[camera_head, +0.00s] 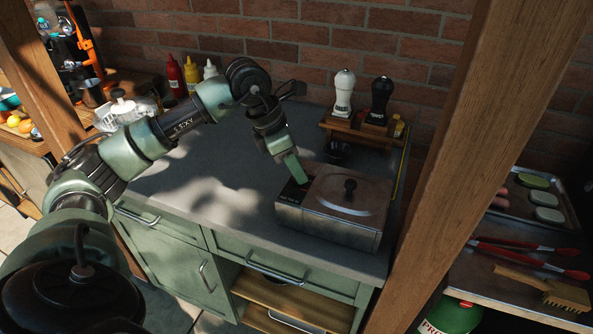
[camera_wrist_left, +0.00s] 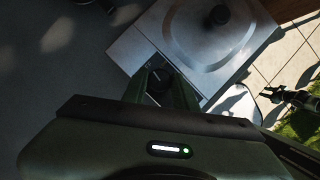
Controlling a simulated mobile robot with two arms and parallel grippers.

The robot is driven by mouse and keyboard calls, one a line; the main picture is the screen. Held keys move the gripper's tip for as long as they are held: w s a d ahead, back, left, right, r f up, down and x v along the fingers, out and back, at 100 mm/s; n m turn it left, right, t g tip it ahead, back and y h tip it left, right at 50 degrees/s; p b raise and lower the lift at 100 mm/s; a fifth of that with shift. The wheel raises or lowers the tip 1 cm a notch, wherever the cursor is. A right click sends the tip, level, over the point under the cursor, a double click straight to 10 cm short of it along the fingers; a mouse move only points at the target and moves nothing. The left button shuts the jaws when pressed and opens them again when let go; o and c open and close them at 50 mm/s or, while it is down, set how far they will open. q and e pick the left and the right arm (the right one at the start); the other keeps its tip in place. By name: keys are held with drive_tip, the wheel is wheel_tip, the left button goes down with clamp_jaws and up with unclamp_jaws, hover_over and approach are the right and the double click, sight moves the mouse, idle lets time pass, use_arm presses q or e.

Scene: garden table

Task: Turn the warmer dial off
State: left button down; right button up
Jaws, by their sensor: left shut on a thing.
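The warmer (camera_head: 333,220) is a low metal box with a round lid and black knob, standing on the grey counter. It also fills the top of the left wrist view (camera_wrist_left: 215,40). Its black control panel (camera_head: 293,190) is at the left end. My left gripper (camera_head: 301,181) reaches down over that panel. In the left wrist view my left gripper (camera_wrist_left: 159,82) has its fingers shut on the black dial (camera_wrist_left: 158,84). The fingers hide most of the dial, and its setting cannot be read. My right gripper is not seen in the head view.
A wooden rack (camera_head: 364,128) with a white mill (camera_head: 343,93) and a black mill (camera_head: 381,99) stands behind the warmer. A small dark bowl (camera_head: 338,152) is near it. A wooden post (camera_head: 470,150) rises at the right. The counter (camera_head: 200,180) left of the warmer is clear.

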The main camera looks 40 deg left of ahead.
use_arm(q)
drive_tip(key=shift+n, duration=0.6)
drive_tip(key=shift+t+y, duration=0.3)
drive_tip(key=c, duration=1.1)
unclamp_jaws()
drive_tip(key=b+v, duration=0.1)
drive_tip(key=v, duration=0.6)
drive_tip(key=shift+s+a+r, duration=0.1)
drive_tip(key=shift+r, duration=0.3)
